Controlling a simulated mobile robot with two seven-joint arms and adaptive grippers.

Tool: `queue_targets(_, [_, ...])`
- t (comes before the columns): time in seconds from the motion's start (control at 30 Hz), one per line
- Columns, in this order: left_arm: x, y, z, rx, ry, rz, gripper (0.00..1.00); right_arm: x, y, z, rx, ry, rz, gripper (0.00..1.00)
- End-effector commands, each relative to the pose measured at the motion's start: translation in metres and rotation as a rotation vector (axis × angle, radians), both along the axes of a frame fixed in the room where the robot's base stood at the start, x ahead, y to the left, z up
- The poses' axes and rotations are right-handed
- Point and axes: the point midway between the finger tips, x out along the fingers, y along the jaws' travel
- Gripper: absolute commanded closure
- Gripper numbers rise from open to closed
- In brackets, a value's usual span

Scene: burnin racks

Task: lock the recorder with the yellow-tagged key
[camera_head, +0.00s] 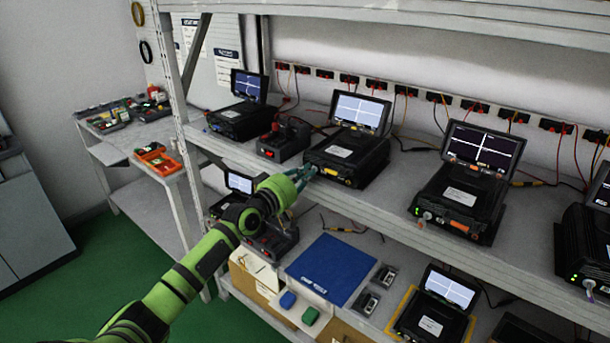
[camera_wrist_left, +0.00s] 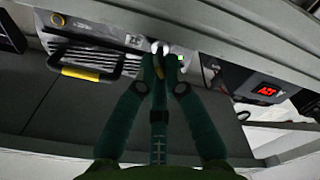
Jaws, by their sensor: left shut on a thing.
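The recorder (camera_head: 345,155) is a black box with a lit screen on the upper shelf. Its front, with a yellow-marked handle (camera_wrist_left: 88,73), fills the upper left of the left wrist view. My left gripper (camera_head: 309,172) is at the left end of that front. In the left wrist view its green fingers (camera_wrist_left: 163,58) are closed together right at the panel, by a round silvery part and a green light. A small yellowish patch, likely the key's tag (camera_wrist_left: 172,74), shows between the fingers. The fingers hide the key and its lock. My right gripper is out of view.
A power unit with a red display (camera_head: 272,153) stands left of the recorder. Another recorder (camera_head: 460,195) is to the right. The shelf edge runs just below the gripper. The lower shelf holds a blue mat (camera_head: 330,268) and smaller items.

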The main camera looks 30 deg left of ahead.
Motion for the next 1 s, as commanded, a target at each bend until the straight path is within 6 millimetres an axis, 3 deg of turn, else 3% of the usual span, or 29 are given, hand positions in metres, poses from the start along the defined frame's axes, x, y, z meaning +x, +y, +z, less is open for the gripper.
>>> queue_targets(0.3, [0.0002,0.0039,0.0044,-0.137,-0.007,0.006,1.00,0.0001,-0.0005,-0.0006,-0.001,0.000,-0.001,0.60])
queue_targets(0.87, [0.0000,0.0040,0.0026,-0.169,-0.001,0.005,1.00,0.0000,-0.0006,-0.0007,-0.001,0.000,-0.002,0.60])
queue_targets(0.93, [0.0000,0.0040,0.0025,-0.168,-0.001,0.006,0.73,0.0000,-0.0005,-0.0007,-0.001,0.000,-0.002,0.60])
queue_targets(1.0, [0.0000,0.0036,0.0020,-0.168,0.001,0.004,0.71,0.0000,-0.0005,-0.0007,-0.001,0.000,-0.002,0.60])
